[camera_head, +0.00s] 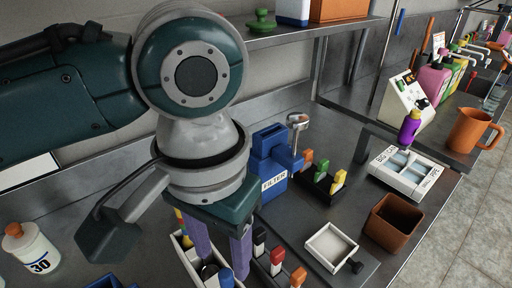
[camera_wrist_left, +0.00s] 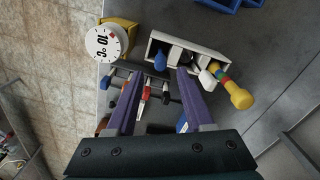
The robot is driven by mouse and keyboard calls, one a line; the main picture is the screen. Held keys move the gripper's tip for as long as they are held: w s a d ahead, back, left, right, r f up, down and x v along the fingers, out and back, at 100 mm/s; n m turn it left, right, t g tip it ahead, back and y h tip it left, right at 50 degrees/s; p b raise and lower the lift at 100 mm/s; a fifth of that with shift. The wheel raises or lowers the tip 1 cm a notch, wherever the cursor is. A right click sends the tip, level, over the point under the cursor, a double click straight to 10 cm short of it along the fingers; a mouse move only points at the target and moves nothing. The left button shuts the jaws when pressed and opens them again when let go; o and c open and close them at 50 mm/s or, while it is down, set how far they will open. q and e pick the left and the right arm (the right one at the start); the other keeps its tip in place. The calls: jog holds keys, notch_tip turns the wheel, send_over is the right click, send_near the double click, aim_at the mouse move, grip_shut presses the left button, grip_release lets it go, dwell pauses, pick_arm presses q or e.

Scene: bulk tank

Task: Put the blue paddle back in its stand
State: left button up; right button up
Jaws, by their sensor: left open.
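A blue-ended tool, which may be the blue paddle (camera_head: 226,278), stands in a long white box at the bottom edge of the head view. Its blue end (camera_wrist_left: 160,61) shows at the left end of the white box (camera_wrist_left: 152,43) in the left wrist view. My left gripper (camera_head: 221,258) points down with its purple fingers apart and empty, above the box and the rack beside it. The blue end lies ahead of its fingertips (camera_wrist_left: 159,84) in the wrist view. A rack with white, red and orange handles (camera_head: 277,256) stands right of the gripper; whether it is the stand, I cannot tell.
A blue filter box (camera_head: 272,184) and a black holder with coloured handles (camera_head: 318,187) stand behind. A shallow white tray (camera_head: 331,247) and a brown bin (camera_head: 393,222) stand to the right. A dial (camera_wrist_left: 105,42) is left of the white box. My arm hides much of the left side.

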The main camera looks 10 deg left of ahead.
pick_arm(q)
notch_tip(320, 180, up, 6)
jog(key=s+d+f+t+h, duration=0.2)
jog(key=s+d+f+h, duration=0.1)
jog(key=s+f+h, duration=0.15)
jog(key=s+a+y, duration=0.2)
jog(key=s+a, duration=0.1)
jog(key=a, duration=0.3)
jog(key=s+a+n+t+y, duration=0.1)
jog(key=s+a+y, duration=0.1)
jog(key=s+a, duration=0.2)
jog(key=shift+s+a+f+t, duration=0.25)
jog(key=shift+s+a+t, duration=0.05)
jog(key=shift+a, duration=0.9)
